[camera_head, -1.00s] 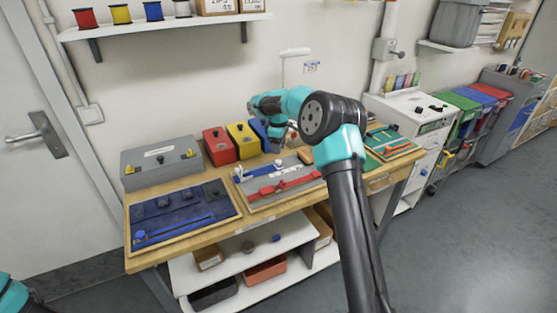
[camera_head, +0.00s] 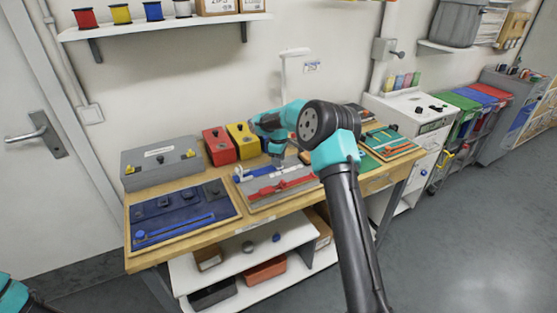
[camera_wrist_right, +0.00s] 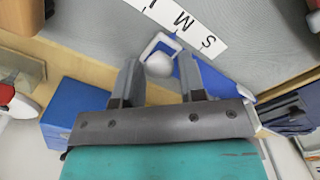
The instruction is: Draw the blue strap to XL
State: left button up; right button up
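The blue strap (camera_head: 250,174) lies on a grey board (camera_head: 257,203) on the workbench. In the right wrist view the blue strap (camera_wrist_right: 222,82) runs into a white buckle with a round white knob (camera_wrist_right: 160,65). Beside it is a white size strip (camera_wrist_right: 190,28) with S, M and part of an L; the XL mark is out of view. My right gripper (camera_head: 277,160) is low over the board's back side. In the wrist view my right gripper (camera_wrist_right: 158,68) is open, its fingers on either side of the knob with gaps. My left gripper is out of view.
A red strap (camera_head: 278,188) lies nearer the front of the same board. A dark blue board (camera_head: 190,225) is to its left. Red (camera_head: 219,147) and yellow (camera_head: 243,142) boxes and a grey case (camera_head: 160,165) stand behind. A blue box (camera_wrist_right: 72,112) shows in the wrist view.

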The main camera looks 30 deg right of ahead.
grip_shut()
jog(key=d, duration=0.3)
jog(key=shift+s+d, duration=0.1)
jog(key=shift+d, duration=0.2)
jog(key=shift+o, duration=1.8)
grip_release()
notch_tip(320, 180, up, 17)
jog(key=shift+r, duration=0.2)
